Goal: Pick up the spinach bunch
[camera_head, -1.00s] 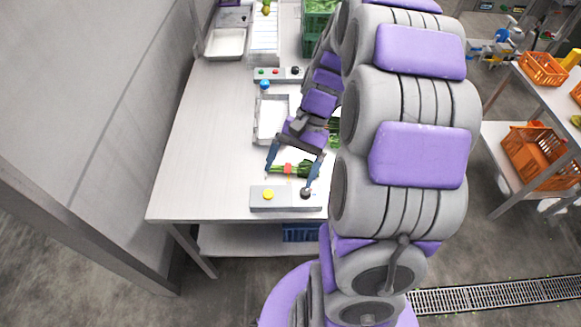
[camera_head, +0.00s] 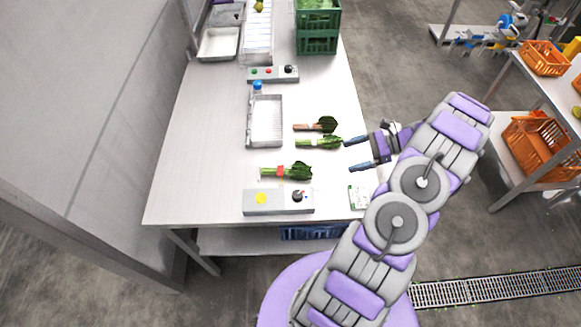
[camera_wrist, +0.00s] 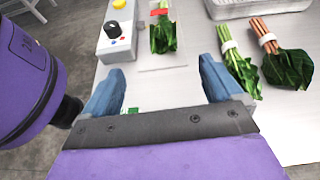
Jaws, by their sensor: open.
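Three leafy bunches lie on the white table; I cannot tell for sure which is the spinach. One with green stalks and a red band (camera_head: 287,171) lies nearest the front control box; it also shows in the wrist view (camera_wrist: 163,36), ahead between my fingers. A second, with pale green stalks (camera_head: 319,143), lies farther back, at right in the wrist view (camera_wrist: 240,66). A third has reddish-brown stalks and dark leaves (camera_head: 316,125), at far right in the wrist view (camera_wrist: 288,66). My gripper (camera_head: 348,156) is open and empty at the table's right side, right of the bunches.
A grey control box (camera_head: 278,203) with a yellow button and black knob stands at the front edge. A small printed card (camera_head: 358,197) lies at the front right. Green crates (camera_head: 317,40) stand at the back. The table's left is clear.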

